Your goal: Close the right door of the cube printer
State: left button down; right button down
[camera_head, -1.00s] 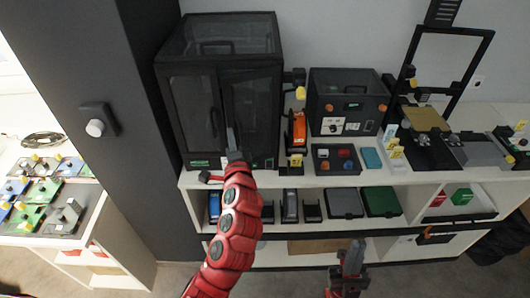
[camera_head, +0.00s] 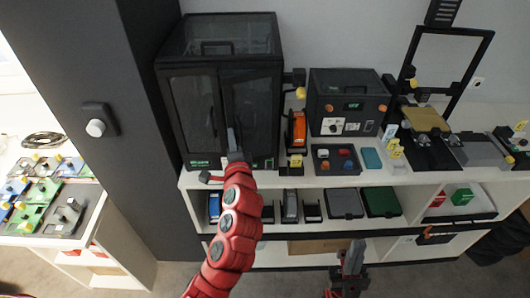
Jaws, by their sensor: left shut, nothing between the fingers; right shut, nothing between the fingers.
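The cube printer (camera_head: 190,45) is the large black box with glass front doors at the left end of the white shelf top. Its right door (camera_head: 257,100) looks flush or nearly flush with the front; I cannot tell whether a small gap remains. The left door (camera_head: 190,110) is beside it. My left gripper (camera_head: 232,138) is shut and empty, in front of the right door near its inner edge. I cannot tell whether it touches the door. My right gripper (camera_head: 352,258) is shut and empty, low in front of the shelf.
A smaller black machine (camera_head: 345,82) stands right of the cube printer, with an orange device (camera_head: 297,130) between them. A black tray (camera_head: 337,158) is in front. An open-frame printer (camera_head: 425,118) is farther right. A dark column (camera_head: 125,130) borders the cube printer's left side.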

pick_arm(q)
jog(key=p+v, duration=0.1)
jog(key=v, duration=1.6)
jog(key=w+d+b, duration=0.2)
jog(key=d, duration=0.4)
jog(key=a+p+x, duration=0.2)
jog(key=p+x, duration=0.5)
jog(key=x, duration=0.6)
jog(key=shift+s+a+f+h, duration=0.2)
jog(key=shift+s+h, duration=0.1)
